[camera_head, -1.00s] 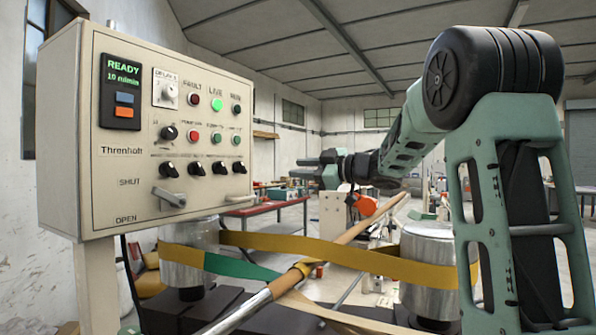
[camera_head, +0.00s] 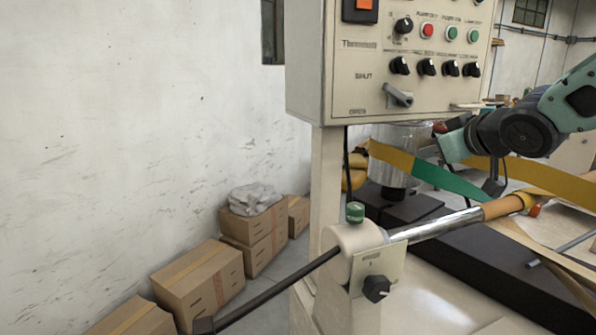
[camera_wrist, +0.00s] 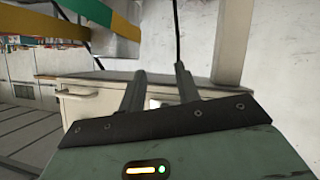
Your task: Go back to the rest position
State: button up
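My gripper (camera_head: 440,138) is at the right in the head view, just below the lower right corner of the cream control panel (camera_head: 345,100). The wrist view shows its two dark fingers (camera_wrist: 160,72) apart with nothing between them. The panel carries knobs, red and green buttons and a grey lever (camera_head: 398,95) beside the SHUT and OPEN labels. Below, a shiny mandrel rod (camera_head: 438,223) runs from a cream bearing block (camera_head: 352,242) into a tan tube (camera_head: 502,207). A yellow belt (camera_head: 550,182) and a green strip (camera_head: 440,178) pass behind it.
Cardboard boxes (camera_head: 200,280) stand on the floor along the white wall at left. The panel's post (camera_head: 325,190) and a metal drum (camera_head: 398,165) stand close to my gripper. A cream cabinet (camera_wrist: 92,100) lies beyond the fingers in the wrist view.

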jog(key=s+a+f+g, duration=0.6)
jog(key=s+a+f, duration=0.5)
jog(key=s, duration=0.2)
jog(key=s+a+f+n+g, duration=0.1)
jog(key=s+f+g, duration=0.2)
jog(key=s, duration=0.7)
jog(key=s+a+f+n+g+h, duration=0.1)
jog(key=s+a+f+g, duration=0.1)
jog(key=s, duration=0.9)
notch_tip(320, 180, down, 2)
jog(key=shift+s+a+g+h, duration=0.2)
jog(key=shift+s+g+h, duration=0.1)
jog(key=shift+g, duration=0.6)
